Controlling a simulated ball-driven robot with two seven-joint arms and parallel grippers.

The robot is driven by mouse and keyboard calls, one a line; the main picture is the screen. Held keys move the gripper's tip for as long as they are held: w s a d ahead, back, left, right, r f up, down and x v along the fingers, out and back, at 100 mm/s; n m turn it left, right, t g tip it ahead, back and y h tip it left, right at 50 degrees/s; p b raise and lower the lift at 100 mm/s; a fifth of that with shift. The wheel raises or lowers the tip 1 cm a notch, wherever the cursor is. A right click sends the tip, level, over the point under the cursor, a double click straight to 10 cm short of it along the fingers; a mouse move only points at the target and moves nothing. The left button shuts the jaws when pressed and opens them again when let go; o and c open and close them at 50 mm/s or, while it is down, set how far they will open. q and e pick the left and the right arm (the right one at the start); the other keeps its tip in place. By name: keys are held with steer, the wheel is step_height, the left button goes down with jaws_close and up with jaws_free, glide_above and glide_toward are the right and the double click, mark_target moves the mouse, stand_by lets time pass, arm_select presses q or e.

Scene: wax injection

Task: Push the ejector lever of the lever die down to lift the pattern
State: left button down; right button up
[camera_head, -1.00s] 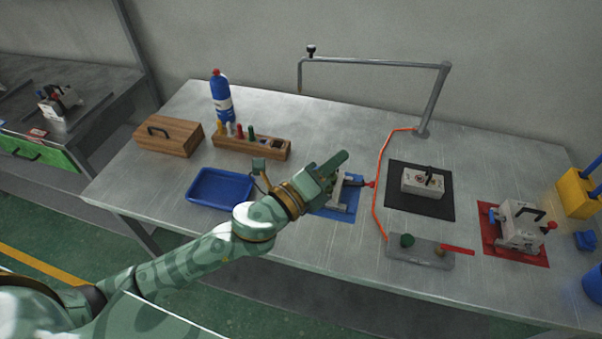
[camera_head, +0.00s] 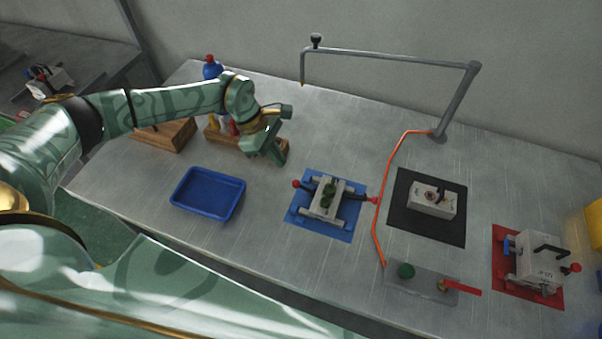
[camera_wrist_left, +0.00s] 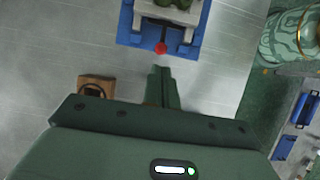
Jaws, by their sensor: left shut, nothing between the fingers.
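The lever die (camera_head: 325,200) lies open on a blue mat (camera_head: 344,233) in the head view, with green pieces (camera_head: 328,188) in its middle. A lever with a red knob (camera_head: 296,184) sticks out at its left, and another red knob (camera_head: 374,199) shows at its right. My left gripper (camera_head: 280,158) is shut and empty, up and left of the left knob, apart from it. In the left wrist view the shut fingers (camera_wrist_left: 163,74) point toward the red knob (camera_wrist_left: 161,48), with a gap between in the picture. My right gripper is out of view.
A blue tray (camera_head: 207,213) lies left of the die. A wooden rack (camera_head: 221,139) and a wooden box (camera_head: 172,136) stand behind my left arm. An orange hose (camera_head: 377,225), a black mat (camera_head: 402,207) and a second die (camera_head: 538,258) on red lie to the right.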

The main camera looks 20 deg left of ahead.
mark_target(304, 187)
arm_select(q)
steer(key=shift+s+a+r, duration=0.1)
steer(key=shift+a, duration=0.05)
steer(key=shift+b+x, duration=1.95)
steer(key=shift+x, duration=1.6)
step_height(304, 187, down, 3)
steer(key=shift+r+b, duration=0.2)
steer(key=shift+b, duration=0.75)
steer(key=shift+r, duration=0.25)
steer(key=shift+a+r, duration=0.25)
steer(key=shift+a, duration=0.5)
steer(key=shift+a+r, duration=0.25)
steer(key=shift+a, duration=0.5)
